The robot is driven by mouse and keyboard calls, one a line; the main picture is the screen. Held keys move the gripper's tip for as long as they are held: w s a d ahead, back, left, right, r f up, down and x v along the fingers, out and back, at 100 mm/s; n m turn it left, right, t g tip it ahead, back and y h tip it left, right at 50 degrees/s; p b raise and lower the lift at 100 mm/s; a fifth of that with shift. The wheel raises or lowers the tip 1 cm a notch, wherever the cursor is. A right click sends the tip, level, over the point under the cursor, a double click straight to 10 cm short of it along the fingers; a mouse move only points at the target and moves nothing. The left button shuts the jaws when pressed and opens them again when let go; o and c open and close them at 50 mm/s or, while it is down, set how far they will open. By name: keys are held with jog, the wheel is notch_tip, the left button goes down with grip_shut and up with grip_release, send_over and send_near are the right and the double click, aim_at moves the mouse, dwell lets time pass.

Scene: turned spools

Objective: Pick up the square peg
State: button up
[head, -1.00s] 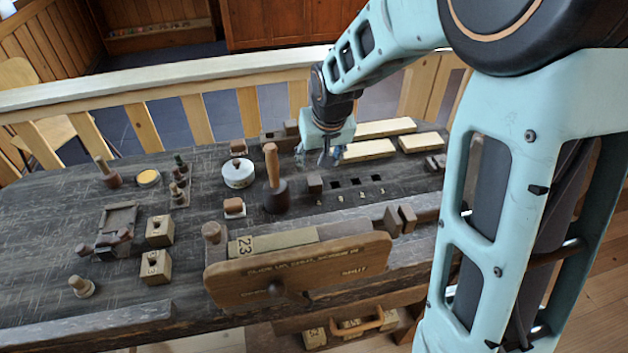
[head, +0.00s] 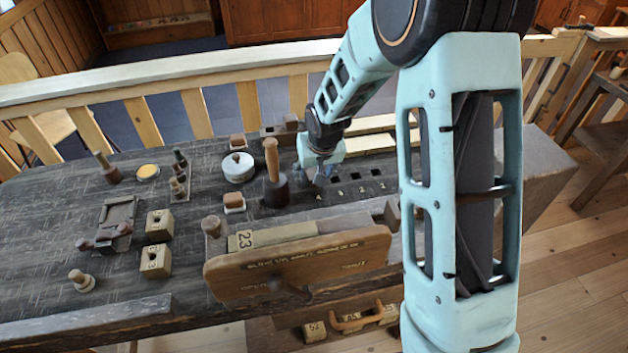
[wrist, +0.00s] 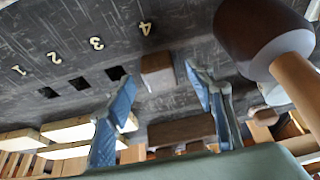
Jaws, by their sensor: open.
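The square peg (wrist: 158,70) is a brown square-topped block in the wrist view. It sits on the dark bench beside the number 4, in line with the row of square holes. My gripper (head: 318,174) is low over the bench in the head view and hides the peg there. In the wrist view my gripper (wrist: 160,78) is open, with one blue finger to each side of the peg as seen. The fingers look apart from it, and I cannot tell how far above it they are.
A mallet (head: 273,188) stands close to the left of my gripper; it is at upper right in the wrist view (wrist: 248,38). Three empty square holes (wrist: 79,83) are numbered. Pale bars (head: 372,143) and a dark block (wrist: 180,130) lie nearby. A wooden sign board (head: 300,263) is in front.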

jog(key=shift+w+f, duration=0.1)
jog(key=shift+f, duration=0.05)
jog(key=shift+c, duration=0.6)
jog(key=c, duration=1.1)
